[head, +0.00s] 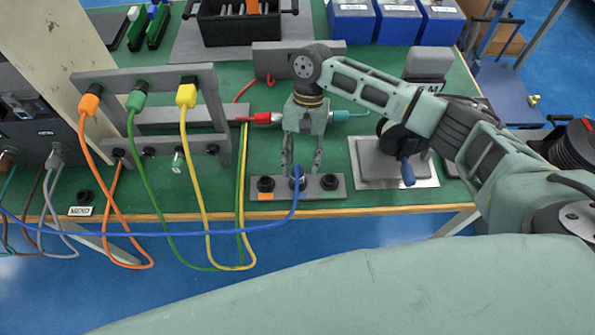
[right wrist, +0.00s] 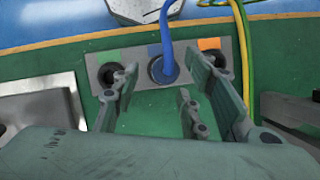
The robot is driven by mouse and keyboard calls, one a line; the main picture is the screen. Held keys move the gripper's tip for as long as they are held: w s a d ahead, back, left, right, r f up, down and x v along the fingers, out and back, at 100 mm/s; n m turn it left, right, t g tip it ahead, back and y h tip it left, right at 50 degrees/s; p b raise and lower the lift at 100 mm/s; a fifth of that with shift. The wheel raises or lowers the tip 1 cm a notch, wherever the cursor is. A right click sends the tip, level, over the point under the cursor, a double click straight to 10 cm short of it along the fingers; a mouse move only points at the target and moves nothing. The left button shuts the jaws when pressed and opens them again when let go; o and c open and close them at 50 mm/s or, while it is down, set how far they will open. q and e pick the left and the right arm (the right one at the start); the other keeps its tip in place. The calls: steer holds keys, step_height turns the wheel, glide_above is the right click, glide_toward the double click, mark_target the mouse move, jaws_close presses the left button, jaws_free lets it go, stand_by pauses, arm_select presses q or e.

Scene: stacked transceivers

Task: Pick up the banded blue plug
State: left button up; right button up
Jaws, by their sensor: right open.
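The blue plug (head: 296,183) sits in the middle socket of a low grey strip (head: 333,191) near the table's front edge. Its blue cable (head: 240,227) runs off to the left. The plug also shows in the right wrist view (right wrist: 163,68), between dark sockets on both sides; any band on it is too small to make out. My right gripper (head: 302,168) is open and empty, pointing down at the strip. Its fingers stand to either side of the plug; I cannot tell whether they touch it. The right wrist view shows the fingers (right wrist: 160,82) apart. My left gripper is not in view.
A grey rack (head: 222,125) on the left holds orange (head: 90,103), green (head: 137,99) and yellow (head: 186,95) plugs with hanging cables. A red connector (head: 263,118) lies behind my gripper. A metal plate (head: 395,172) with a dark device lies to the right. Blue boxes (head: 398,25) stand at the back.

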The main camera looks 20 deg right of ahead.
mark_target(300, 167)
steer(key=x, duration=0.2)
steer(key=shift+f, duration=0.3)
steer(key=shift+a+f, duration=0.1)
steer(key=shift+f, duration=0.25)
steer(key=shift+s, duration=0.1)
steer(key=shift+c, duration=0.2)
steer(key=c, duration=0.4)
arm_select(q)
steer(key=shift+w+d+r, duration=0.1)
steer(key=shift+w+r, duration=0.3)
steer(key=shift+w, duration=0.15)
arm_select(e)
jaws_close()
